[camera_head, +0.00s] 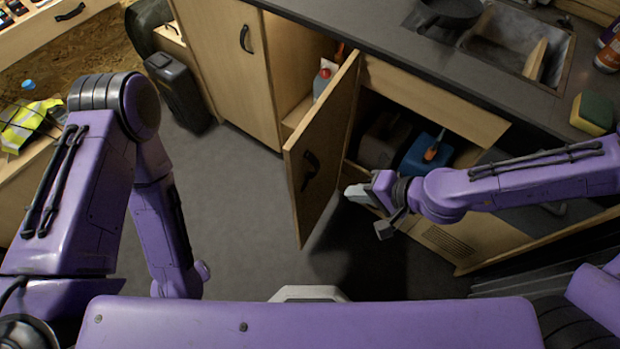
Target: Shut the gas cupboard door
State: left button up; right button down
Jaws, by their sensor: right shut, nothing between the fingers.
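The open wooden cupboard door (322,150) stands swung out from the counter front, its black handle (310,170) on the face turned left. To its right is the open cupboard, with a blue container (424,156) and a dark container (385,140) inside. I take this to be the gas cupboard; no label shows. My right gripper (352,193) is shut and empty, to the right of the door and in front of the opening. Its tips look close to the door, but I cannot tell whether they touch. My left arm hangs at the left; its gripper is not in view.
A closed cupboard door (225,65) is left of the open one, with an open shelf niche (298,112) between them. The counter (370,35) runs above, with a sink (520,45) and a sponge (592,112). A black case (178,92) stands left. The floor (235,200) left of the door is clear.

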jog(key=b, duration=0.1)
send_near(300, 184)
jog(key=shift+x, duration=3.1)
jog(key=shift+d+f, duration=0.1)
jog(key=shift+d, duration=0.05)
